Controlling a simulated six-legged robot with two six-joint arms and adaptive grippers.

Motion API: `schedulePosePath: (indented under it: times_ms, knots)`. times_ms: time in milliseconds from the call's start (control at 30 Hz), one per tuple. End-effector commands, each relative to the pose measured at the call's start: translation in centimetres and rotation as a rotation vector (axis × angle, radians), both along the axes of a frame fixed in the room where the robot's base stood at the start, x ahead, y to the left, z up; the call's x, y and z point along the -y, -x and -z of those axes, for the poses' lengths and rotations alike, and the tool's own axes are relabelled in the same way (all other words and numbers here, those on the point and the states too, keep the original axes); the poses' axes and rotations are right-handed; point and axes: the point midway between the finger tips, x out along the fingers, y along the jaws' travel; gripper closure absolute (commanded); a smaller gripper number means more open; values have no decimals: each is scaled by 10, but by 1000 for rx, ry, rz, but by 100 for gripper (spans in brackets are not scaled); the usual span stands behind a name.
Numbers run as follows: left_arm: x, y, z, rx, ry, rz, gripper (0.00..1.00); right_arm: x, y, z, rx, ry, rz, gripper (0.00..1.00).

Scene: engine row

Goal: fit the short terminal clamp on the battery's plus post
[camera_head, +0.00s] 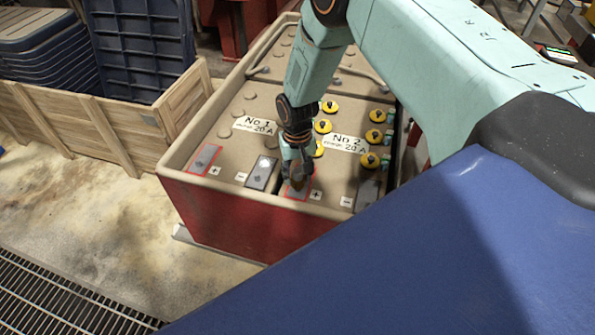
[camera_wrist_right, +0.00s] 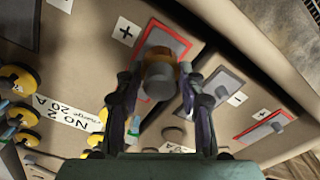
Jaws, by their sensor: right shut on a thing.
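The battery box (camera_head: 225,215) has a red side and a beige top with sections marked No 1 and No 2. My right gripper (camera_head: 297,170) reaches down to the No 2 plus end. In the right wrist view its fingers (camera_wrist_right: 160,92) are shut on the short terminal clamp (camera_wrist_right: 159,80), a small grey round piece with a brass-coloured part. The clamp overlaps the grey plus post plate (camera_wrist_right: 163,42), which has a red outline and a "+" label beside it. I cannot tell whether clamp and plate touch. My left gripper is not in view.
Several yellow caps (camera_head: 329,107) stand on the No 2 side. A wooden crate (camera_head: 110,125) stands left of the battery; a floor grate (camera_head: 60,300) lies at lower left.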

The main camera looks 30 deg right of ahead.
Motion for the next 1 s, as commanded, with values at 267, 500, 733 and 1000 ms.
schedulePosePath:
  times_ms: [267, 500, 733, 1000]
  knots:
    - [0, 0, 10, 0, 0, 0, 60, 0, -1, 15, 1, 0, 0, 100]
    - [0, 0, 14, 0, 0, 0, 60, 0, 0, 22, 1, 0, -1, 100]
    - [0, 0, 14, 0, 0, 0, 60, 0, 0, 23, 1, 0, -1, 100]
    - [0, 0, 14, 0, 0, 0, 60, 0, 0, 23, 1, 0, -1, 52]
